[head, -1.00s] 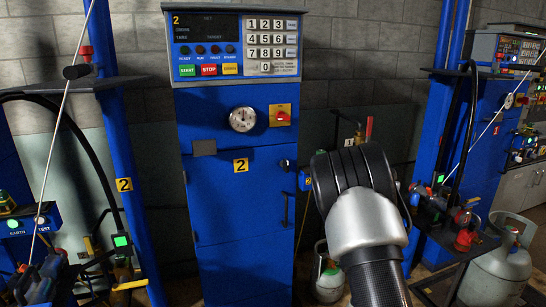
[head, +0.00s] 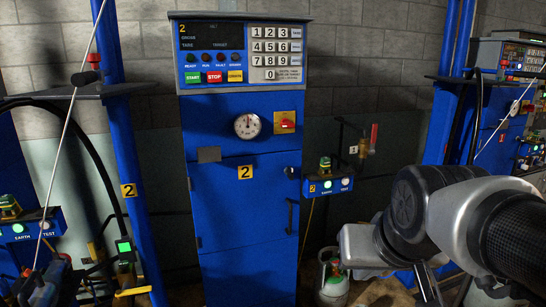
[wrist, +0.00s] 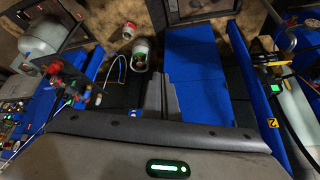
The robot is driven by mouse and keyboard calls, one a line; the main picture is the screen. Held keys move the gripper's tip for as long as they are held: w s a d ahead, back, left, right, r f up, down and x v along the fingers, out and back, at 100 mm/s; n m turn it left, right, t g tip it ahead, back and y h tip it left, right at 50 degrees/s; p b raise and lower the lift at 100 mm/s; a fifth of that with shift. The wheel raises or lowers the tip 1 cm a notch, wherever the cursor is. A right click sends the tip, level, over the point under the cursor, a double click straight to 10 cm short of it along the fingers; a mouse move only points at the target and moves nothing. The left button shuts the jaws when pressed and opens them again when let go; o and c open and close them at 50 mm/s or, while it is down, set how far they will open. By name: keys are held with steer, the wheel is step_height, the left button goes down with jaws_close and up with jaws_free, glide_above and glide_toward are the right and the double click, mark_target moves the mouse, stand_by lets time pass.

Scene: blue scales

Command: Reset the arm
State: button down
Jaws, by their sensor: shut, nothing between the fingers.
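In the wrist view my gripper (wrist: 160,92) shows as two grey fingers side by side, shut and empty. They touch nothing that I can see. In the head view I cannot clearly make out the fingertips.
A blue cabinet (head: 245,225) with keypad (head: 276,53), dial (head: 247,125) and red switch (head: 287,122) stands ahead. A gas cylinder (head: 333,280) stands on the floor right of it. Blue posts (head: 127,160) and hoses flank it. A grey cylinder (wrist: 37,45) shows in the wrist view.

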steer(key=s+a+f, duration=0.1)
steer(key=s, duration=0.5)
step_height(320, 180, up, 22)
steer(key=s+g+p, duration=0.1)
steer(key=p, duration=2.1)
steer(key=shift+r+n+p, duration=0.2)
steer(key=shift+n+p, duration=0.2)
steer(key=shift+a, duration=0.1)
